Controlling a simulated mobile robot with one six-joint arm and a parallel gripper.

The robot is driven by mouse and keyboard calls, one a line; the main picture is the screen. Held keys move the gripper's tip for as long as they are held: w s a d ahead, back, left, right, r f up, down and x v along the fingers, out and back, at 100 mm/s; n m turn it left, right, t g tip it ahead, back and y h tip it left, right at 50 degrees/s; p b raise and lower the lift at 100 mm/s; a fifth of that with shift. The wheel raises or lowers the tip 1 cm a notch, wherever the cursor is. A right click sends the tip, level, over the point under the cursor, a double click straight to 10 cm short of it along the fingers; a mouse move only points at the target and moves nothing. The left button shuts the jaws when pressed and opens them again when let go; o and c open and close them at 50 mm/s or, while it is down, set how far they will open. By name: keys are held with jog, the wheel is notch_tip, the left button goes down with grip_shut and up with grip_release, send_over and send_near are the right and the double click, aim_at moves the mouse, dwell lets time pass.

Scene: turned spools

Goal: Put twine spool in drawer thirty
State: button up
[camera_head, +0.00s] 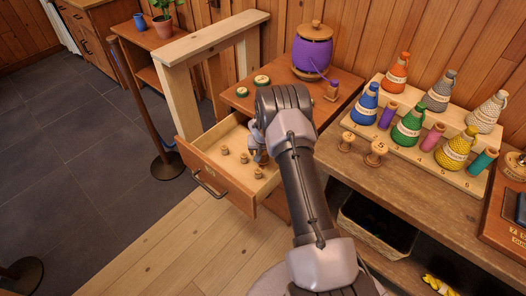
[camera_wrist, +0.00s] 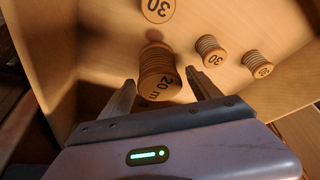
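An open wooden drawer (camera_head: 196,160) with a dark handle holds small twine spools. Three spools (camera_head: 244,158) show in the head view. In the wrist view a ribbed spool marked "20 m" (camera_wrist: 158,68) lies between and just beyond the fingertips of my gripper (camera_wrist: 160,82). The fingers are apart, with a gap on both sides of that spool. Other spools are a disc marked "30" (camera_wrist: 157,8), a spool marked "30" (camera_wrist: 211,51) and a smaller one (camera_wrist: 257,66) whose number is hard to read. My gripper (camera_head: 259,152) is inside the drawer. The drawer's number is not visible.
A rack of coloured cones (camera_head: 420,140) and two wooden spools (camera_head: 376,153) are on the right bench. A post (camera_head: 145,110) stands left of the drawer.

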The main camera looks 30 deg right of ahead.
jog(key=w+a+p+v, duration=0.1)
jog(key=a+p+v, duration=0.15)
jog(key=v, duration=1.65)
jog(key=w+a+p+v, duration=0.1)
jog(key=p+v, duration=0.2)
jog(key=v, duration=1.6)
jog(key=s+a+r+y, duration=0.1)
jog(key=s+a+r, duration=0.2)
jog(key=s+a, duration=0.2)
jog(key=s+a+r+n+t+y, duration=0.1)
jog(key=s+a+r, duration=0.3)
jog(key=s, duration=0.8)
jog(key=s+a+r+t+y, duration=0.1)
jog(key=s+a+r+y, duration=0.1)
jog(key=s+a, duration=0.5)
jog(key=shift+s+r+n, duration=0.3)
jog(key=shift+s+r, duration=0.55)
jog(key=shift+s, duration=0.2)
jog(key=shift+c, duration=0.3)
